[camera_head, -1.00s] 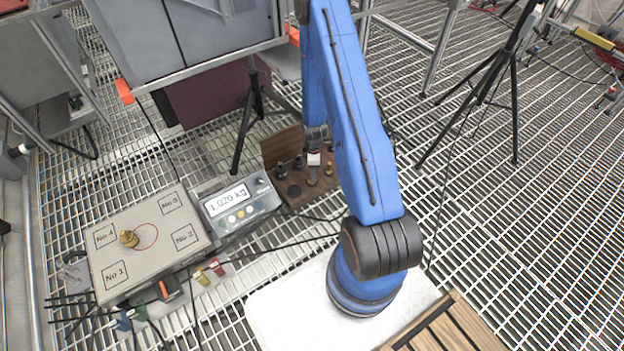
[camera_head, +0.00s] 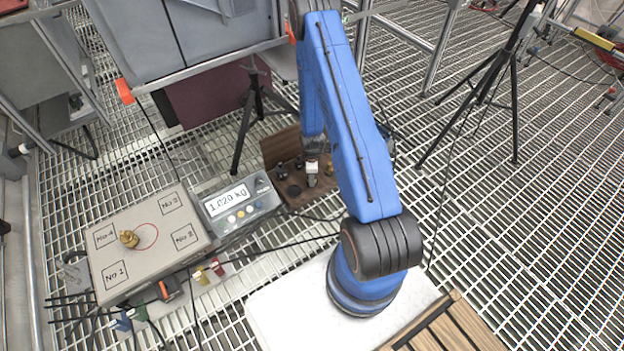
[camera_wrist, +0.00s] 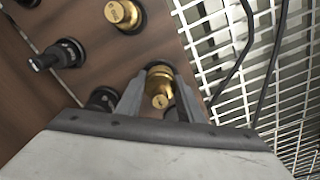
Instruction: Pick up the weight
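A brass weight (camera_wrist: 160,84) stands in a wooden holder, between the two fingers of my gripper (camera_wrist: 160,98) in the wrist view. The fingers are spread on either side of it; firm contact cannot be made out. In the head view my gripper (camera_head: 312,182) is low over the wooden holder (camera_head: 280,148), partly hidden by my arm. Another brass weight (camera_wrist: 123,14) and several black weights (camera_wrist: 66,53) stand in the holder. A further brass weight (camera_head: 129,239) sits on the scale plate (camera_head: 150,270).
A scale display (camera_head: 229,200) reading about 1.020 kg stands left of the holder. A grey cabinet (camera_head: 190,35) rises behind, near my arm. Black cables (camera_wrist: 238,65) run over the grating beside the holder. Tripod legs (camera_head: 515,115) stand at the right.

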